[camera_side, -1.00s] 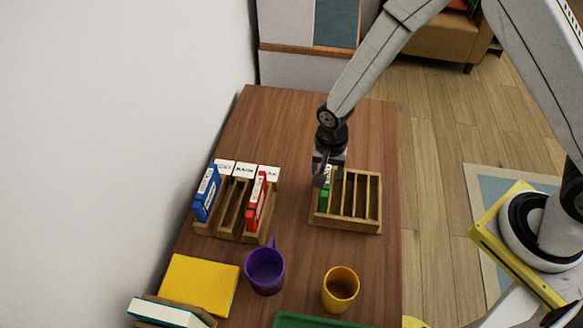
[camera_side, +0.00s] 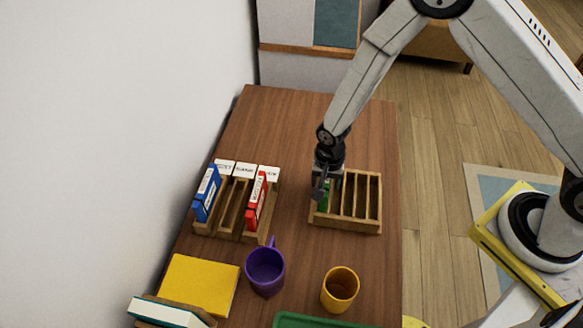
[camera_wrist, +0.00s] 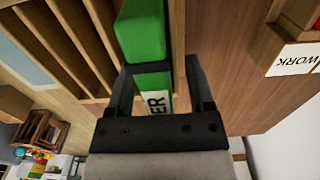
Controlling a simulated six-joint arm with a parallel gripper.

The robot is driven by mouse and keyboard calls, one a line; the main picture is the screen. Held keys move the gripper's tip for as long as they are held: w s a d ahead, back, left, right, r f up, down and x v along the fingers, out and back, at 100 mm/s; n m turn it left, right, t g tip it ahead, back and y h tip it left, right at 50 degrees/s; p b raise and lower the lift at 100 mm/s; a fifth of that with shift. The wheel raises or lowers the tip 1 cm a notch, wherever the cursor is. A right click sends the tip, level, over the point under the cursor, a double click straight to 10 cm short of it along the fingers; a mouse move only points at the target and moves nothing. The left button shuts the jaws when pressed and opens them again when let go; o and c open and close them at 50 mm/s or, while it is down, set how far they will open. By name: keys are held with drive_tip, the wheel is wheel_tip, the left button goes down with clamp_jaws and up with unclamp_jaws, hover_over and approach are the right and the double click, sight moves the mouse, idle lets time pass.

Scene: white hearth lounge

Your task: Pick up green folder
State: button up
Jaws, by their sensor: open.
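The green folder (camera_side: 323,201) stands in the leftmost slot of the right wooden rack (camera_side: 362,226) in the side view, mostly hidden behind my gripper. In the wrist view the green folder (camera_wrist: 143,35) runs up between my fingers, and part of a white label with dark letters shows on it. My gripper (camera_side: 321,192) is open, pointing down at the rack, with its fingers on either side of the folder. The wrist view also shows my gripper (camera_wrist: 158,85) straddling the folder. I cannot tell whether the fingers touch it.
A left rack (camera_side: 232,236) with white labels holds a blue folder (camera_side: 207,194) and a red folder (camera_side: 256,201). Nearer are a purple mug (camera_side: 265,271), a yellow mug (camera_side: 340,290), a yellow book (camera_side: 199,284) and a green tray (camera_side: 300,321). The table's far part is clear.

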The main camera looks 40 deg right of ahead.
idle(0.3)
clamp_jaws()
drive_tip(key=shift+r, duration=0.1)
drive_tip(key=shift+r, duration=4.95)
drive_tip(key=shift+r, duration=0.1)
